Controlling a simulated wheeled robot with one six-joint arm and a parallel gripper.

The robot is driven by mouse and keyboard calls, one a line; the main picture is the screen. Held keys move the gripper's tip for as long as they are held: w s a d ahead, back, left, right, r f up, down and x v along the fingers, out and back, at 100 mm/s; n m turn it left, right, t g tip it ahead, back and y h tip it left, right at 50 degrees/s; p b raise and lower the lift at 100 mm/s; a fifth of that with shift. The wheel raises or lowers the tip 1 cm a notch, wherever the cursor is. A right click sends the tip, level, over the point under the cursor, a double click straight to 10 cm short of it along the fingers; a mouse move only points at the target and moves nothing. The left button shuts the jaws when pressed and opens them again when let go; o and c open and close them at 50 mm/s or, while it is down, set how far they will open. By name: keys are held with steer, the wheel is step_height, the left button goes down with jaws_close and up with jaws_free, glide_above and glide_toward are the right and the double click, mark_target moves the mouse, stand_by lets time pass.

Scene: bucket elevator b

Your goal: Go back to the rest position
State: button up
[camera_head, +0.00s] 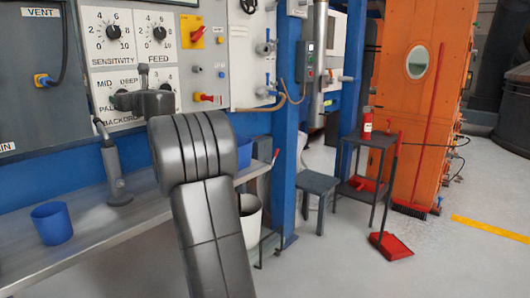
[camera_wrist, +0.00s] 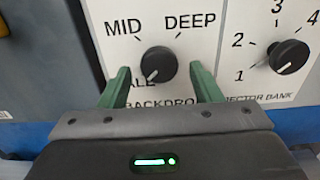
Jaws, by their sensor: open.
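My gripper (camera_wrist: 159,72) is open in the wrist view, with its two green fingers apart. The black backdrop knob (camera_wrist: 158,62), under the labels MID and DEEP, shows between the fingers. I cannot tell whether the fingers touch it or how deep they reach. The knob's pointer is turned toward the lower left, by the partly covered PALE label. In the head view my arm reaches up to the white dial panel (camera_head: 105,60), and my wrist hides most of the lower dials.
A grey bench (camera_head: 95,250) below the panel holds a blue cup (camera_head: 52,223) and a grey post-like tool (camera_head: 114,170). A white bucket (camera_head: 250,217) stands under it. A stool (camera_head: 319,188), a small black table (camera_head: 369,142) and a red dustpan (camera_head: 390,246) stand right. Open floor lies at the front right.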

steer(key=m+p, duration=0.3)
steer(key=m, duration=0.3)
steer(key=a+m+p, duration=0.1)
steer(key=m+p, duration=0.2)
steer(key=m, duration=0.3)
steer(key=m+p, duration=0.4)
steer(key=m, duration=0.2)
steer(key=shift+w+a+r, duration=0.15)
steer(key=shift+w+r, duration=0.1)
